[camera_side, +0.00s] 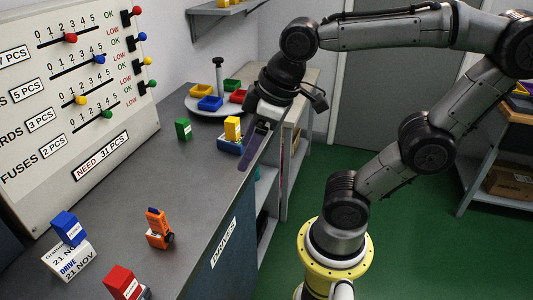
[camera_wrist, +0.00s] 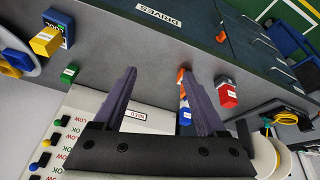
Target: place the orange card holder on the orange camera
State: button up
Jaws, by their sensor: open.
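An orange block that looks like the orange card holder (camera_side: 153,215) stands on top of the orange camera (camera_side: 158,238), which has a dark lens, on the grey counter. The two look stacked and touching, the upper one slightly tilted. In the wrist view, orange parts (camera_wrist: 181,76) show beside my right finger, which partly hides them; I cannot tell the two apart there. My gripper (camera_side: 254,148) is open and empty near the counter's edge, beside the yellow block and well away from the orange stack. Its spread fingers also show in the wrist view (camera_wrist: 158,72).
A yellow block (camera_side: 232,127) sits on a blue item (camera_side: 229,146) near my gripper. A green block (camera_side: 183,129) stands left of them. Coloured bins (camera_side: 210,103) sit behind. The middle counter is clear.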

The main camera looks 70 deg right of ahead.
jog(key=s+f+m, duration=0.1)
jog(key=s+d+f+m+t, duration=0.1)
jog(key=s+m, duration=0.1)
jog(key=shift+s+d+f, duration=0.1)
jog(key=shift+s+d, duration=0.05)
jog(key=shift+s, duration=0.05)
dwell(1.2)
